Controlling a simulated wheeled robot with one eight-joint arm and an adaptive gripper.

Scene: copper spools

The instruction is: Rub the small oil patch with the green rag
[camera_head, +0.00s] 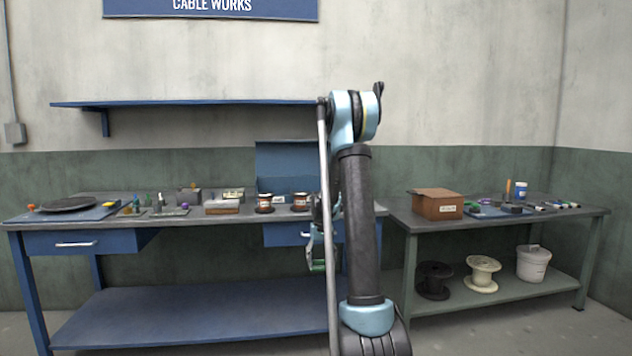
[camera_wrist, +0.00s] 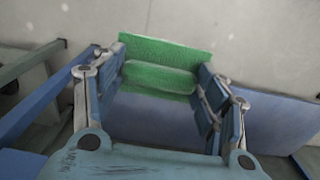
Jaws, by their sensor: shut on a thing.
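The green rag (camera_wrist: 165,50) shows in the wrist view between the fingers of my gripper (camera_wrist: 161,78). It looks folded, with a flat flap standing up beyond a rounded fold. My gripper is shut on it. In the head view my gripper (camera_head: 317,255) hangs low in front of the blue bench, below its top, partly hidden by my arm. A little of the rag also shows there at its lower end. I cannot make out the oil patch in either view.
The blue bench (camera_head: 120,216) carries a dark disc (camera_head: 69,203), a blue tray, small items and two copper spools (camera_head: 264,203). The green-grey bench (camera_head: 395,213) at right holds a brown box (camera_head: 437,204) and tools. Spools and a white bucket (camera_head: 533,263) stand on its lower shelf.

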